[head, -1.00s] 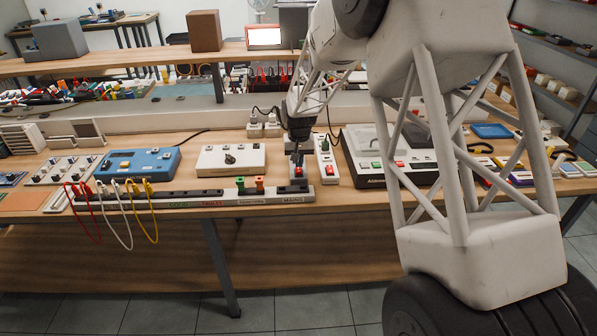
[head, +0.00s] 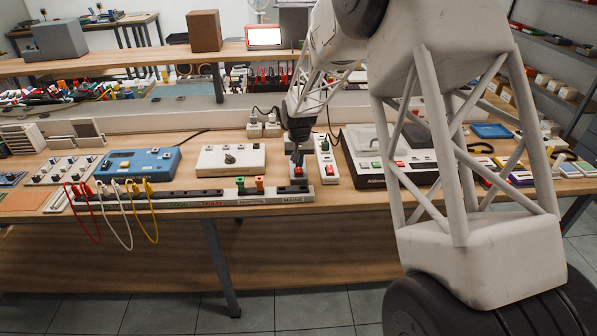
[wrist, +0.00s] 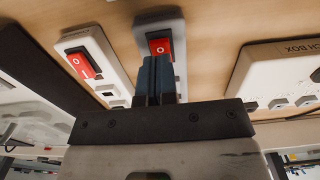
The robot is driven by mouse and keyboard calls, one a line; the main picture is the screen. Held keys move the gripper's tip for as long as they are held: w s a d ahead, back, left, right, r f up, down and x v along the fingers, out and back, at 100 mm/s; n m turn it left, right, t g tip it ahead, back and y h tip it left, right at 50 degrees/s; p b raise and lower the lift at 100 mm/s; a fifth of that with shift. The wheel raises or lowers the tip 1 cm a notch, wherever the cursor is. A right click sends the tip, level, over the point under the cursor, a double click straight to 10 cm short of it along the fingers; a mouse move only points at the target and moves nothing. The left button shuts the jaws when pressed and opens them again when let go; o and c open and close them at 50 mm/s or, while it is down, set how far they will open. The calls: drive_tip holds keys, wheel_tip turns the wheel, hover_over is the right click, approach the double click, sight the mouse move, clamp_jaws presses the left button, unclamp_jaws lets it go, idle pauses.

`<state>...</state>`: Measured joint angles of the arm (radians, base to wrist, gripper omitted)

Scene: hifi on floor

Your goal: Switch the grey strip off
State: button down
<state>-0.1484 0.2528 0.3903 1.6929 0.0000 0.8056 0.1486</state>
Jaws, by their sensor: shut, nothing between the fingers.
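The grey strip (wrist: 172,27) stands under my gripper in the wrist view. Its red rocker switch (wrist: 160,46) shows an O mark, and the fingertips hide its near part. In the head view the grey strip's red switch (head: 298,171) shows just below the gripper. My gripper (wrist: 156,62) is shut and empty, with its fingertips at the rocker. I cannot tell whether they touch it. In the head view my gripper (head: 297,153) points down over the grey strip.
A white strip (head: 327,160) with its own red switch stands close to the right; that switch (wrist: 82,66) shows O and I marks. A white box (head: 230,158) with a knob is to the left. A black rail (head: 190,199) runs along the front edge.

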sight(299, 171)
drive_tip(key=shift+f, duration=1.3)
idle(1.4)
drive_tip(key=shift+r, duration=0.1)
drive_tip(key=shift+r, duration=3.4)
